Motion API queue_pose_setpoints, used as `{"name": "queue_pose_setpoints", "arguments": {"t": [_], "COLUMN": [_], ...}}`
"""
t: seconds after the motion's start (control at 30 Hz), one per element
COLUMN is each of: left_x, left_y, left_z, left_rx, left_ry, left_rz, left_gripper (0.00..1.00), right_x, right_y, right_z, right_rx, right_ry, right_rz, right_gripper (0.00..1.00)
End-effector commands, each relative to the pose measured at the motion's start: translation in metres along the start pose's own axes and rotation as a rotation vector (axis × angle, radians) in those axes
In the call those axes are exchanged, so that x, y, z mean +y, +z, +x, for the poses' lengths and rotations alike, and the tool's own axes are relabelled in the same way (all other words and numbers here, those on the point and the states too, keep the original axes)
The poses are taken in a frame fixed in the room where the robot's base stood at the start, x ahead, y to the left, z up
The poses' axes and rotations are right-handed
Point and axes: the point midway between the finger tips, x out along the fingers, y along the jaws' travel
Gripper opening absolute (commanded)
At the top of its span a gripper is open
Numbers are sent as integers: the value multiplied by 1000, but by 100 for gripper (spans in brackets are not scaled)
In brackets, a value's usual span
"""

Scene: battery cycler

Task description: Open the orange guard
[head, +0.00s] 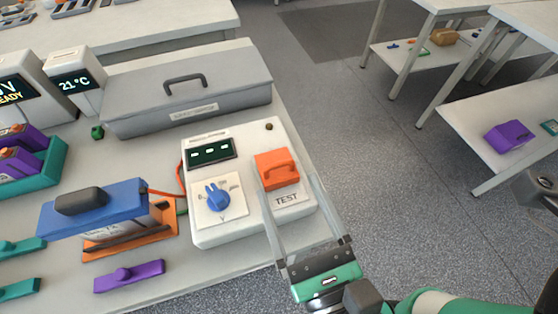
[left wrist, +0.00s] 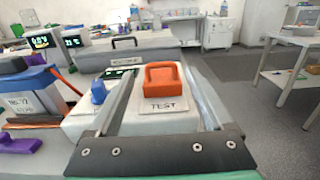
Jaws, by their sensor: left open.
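The orange guard (head: 276,169) lies down on the white cycler box (head: 228,229), above the "TEST" label. It has a raised loop handle and looks closed; what is under it is hidden. My left gripper (head: 288,183) is open, its two long clear fingers reaching towards the guard from the front. In the left wrist view the guard (left wrist: 164,80) stands between the open fingers, a little beyond the middle. Nothing is held, and I cannot tell whether a fingertip touches the box.
A blue knob (head: 217,197) and a small dark display (head: 209,152) are left of the guard. Behind is a grey lidded case (head: 190,92). Open floor lies to the right.

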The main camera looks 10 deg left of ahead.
Motion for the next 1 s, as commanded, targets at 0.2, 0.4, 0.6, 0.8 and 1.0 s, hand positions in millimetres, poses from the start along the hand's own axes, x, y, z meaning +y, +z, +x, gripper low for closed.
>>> {"name": "queue_pose_setpoints", "arguments": {"t": [0.2,0.4,0.6,0.8,1.0], "left_x": [1,0,0,0,0], "left_y": [-2,-1,0,0,0], "left_z": [45,61,62,62,62], "left_rx": [0,0,-1,0,0], "left_ry": [3,0,-1,-1,-1], "left_rz": [0,1,1,0,0], "left_gripper": [84,84,84,54,18], "right_x": [0,0,0,0,0], "right_y": [5,6,6,6,6], "right_z": [-6,-7,-7,-7,-7], "right_rx": [-1,-1,0,-1,-1], "right_ry": [0,0,0,0,0], "right_rz": [0,0,0,0,0], "right_gripper": [50,50,50,50,50]}}
